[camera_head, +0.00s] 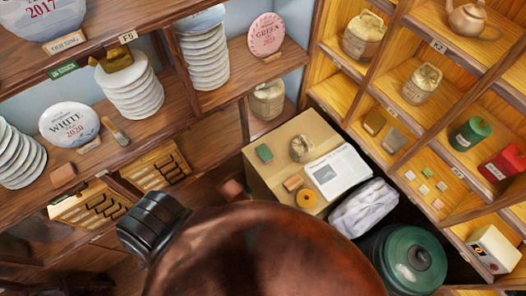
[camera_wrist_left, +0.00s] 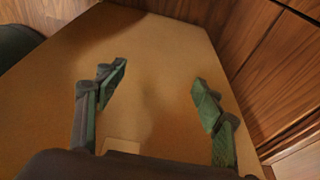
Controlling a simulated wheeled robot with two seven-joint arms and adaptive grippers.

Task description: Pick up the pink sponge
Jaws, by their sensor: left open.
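I cannot make out a clearly pink sponge in either view. In the head view a small orange-brown block (camera_head: 293,183) lies on the cardboard box top (camera_head: 262,177), and a dull pinkish-brown piece (camera_head: 233,190) shows at the box's left edge; I cannot tell what either is. In the left wrist view my left gripper (camera_wrist_left: 158,88) is open, its two green-black fingers wide apart over a bare tan surface (camera_wrist_left: 150,50). Nothing is between the fingertips. The head view does not show this gripper. My right gripper is in neither view.
The box also bears a green block (camera_head: 264,153), a wrapped bundle (camera_head: 301,149), a yellow-orange ring (camera_head: 306,198) and a printed sheet (camera_head: 338,172). A white bundle (camera_head: 364,207) and green canister (camera_head: 412,262) stand beside it. Shelves enclose the corner.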

